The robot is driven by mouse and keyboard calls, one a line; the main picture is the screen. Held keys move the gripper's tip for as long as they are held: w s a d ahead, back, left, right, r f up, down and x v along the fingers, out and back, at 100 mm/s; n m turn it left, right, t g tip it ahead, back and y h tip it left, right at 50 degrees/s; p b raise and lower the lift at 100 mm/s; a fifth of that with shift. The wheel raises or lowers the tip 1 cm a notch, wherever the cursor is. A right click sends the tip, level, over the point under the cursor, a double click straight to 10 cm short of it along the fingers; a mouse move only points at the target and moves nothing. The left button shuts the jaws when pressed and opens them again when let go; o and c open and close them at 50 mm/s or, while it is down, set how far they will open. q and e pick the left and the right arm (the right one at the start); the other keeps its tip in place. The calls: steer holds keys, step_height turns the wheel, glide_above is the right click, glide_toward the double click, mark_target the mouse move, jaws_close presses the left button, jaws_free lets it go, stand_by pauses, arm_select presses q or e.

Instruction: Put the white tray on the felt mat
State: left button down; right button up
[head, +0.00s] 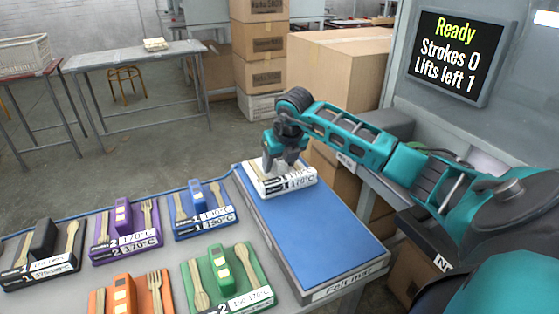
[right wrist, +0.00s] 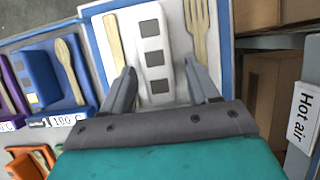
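The white tray (head: 288,184) rests at the far end of the blue felt mat (head: 312,232), whose front edge bears a "Felt mat" label. In the right wrist view the tray (right wrist: 183,78) holds a wooden spoon on the left, a fork on the right and a white block with dark squares (right wrist: 153,50) between them. My right gripper (head: 280,163) is directly over the tray, pointing down. Its fingers (right wrist: 160,80) stand apart on either side of the block, with a gap showing, so it is open. My left gripper is not in view.
Blue (head: 205,212), purple (head: 126,232), black (head: 43,257), green (head: 228,282) and orange (head: 130,297) trays stand left of the mat. A screen (head: 460,55) reads "Ready, Strokes 0, Lifts left 1". Cardboard boxes (head: 335,75) stand behind. The mat's near part is clear.

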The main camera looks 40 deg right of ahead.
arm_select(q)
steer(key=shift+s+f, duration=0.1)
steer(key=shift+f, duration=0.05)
arm_select(e)
steer(key=shift+r, duration=0.1)
steer(key=shift+r, duration=0.2)
arm_select(q)
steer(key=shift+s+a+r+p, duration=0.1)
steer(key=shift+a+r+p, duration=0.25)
steer(key=shift+p, duration=0.45)
arm_select(e)
steer(key=v, duration=1.1)
steer(key=shift+r, duration=0.3)
steer(key=shift+s, duration=0.15)
